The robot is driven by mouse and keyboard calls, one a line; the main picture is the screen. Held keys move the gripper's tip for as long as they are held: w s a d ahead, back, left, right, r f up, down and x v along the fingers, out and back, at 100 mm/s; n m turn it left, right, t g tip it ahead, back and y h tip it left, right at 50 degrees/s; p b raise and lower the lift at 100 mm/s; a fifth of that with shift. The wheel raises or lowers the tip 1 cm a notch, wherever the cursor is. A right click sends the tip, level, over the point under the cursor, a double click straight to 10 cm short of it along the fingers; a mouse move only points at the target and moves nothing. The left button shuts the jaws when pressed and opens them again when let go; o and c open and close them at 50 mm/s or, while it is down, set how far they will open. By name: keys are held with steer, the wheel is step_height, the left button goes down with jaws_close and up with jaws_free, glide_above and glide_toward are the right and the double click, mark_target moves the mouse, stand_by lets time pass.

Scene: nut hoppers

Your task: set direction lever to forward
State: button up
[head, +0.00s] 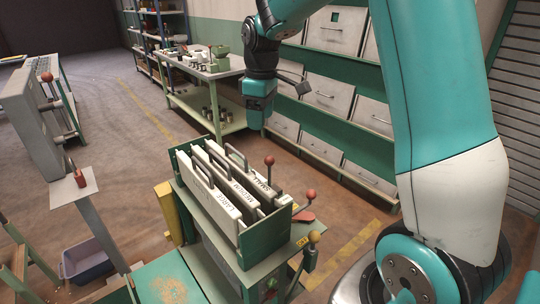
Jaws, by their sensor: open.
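Several knobbed levers are in the head view, and I cannot tell for certain which is the direction lever. Another red-knobbed lever (269,161) stands upright behind the box of plates. My gripper (257,124) hangs pointing down, open and empty, above and behind the box, apart from all the levers.
A green box (262,240) holds several upright white plates (215,185) with handles. A red-handled control (80,178) is on a post at left. A purple bin (87,259) sits on the floor. A workbench (205,70) and drawers (333,92) stand behind.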

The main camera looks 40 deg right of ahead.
glide_above(269, 159)
steer(key=f, duration=0.1)
steer(key=f+p, duration=0.1)
steer(key=f, duration=0.4)
steer(key=f+p, duration=0.1)
steer(key=f, duration=1)
steer(key=shift+w+d+f+p, duration=0.3)
steer(key=shift+d+f+p, duration=0.05)
steer(key=shift+f+p, duration=0.05)
jaws_close()
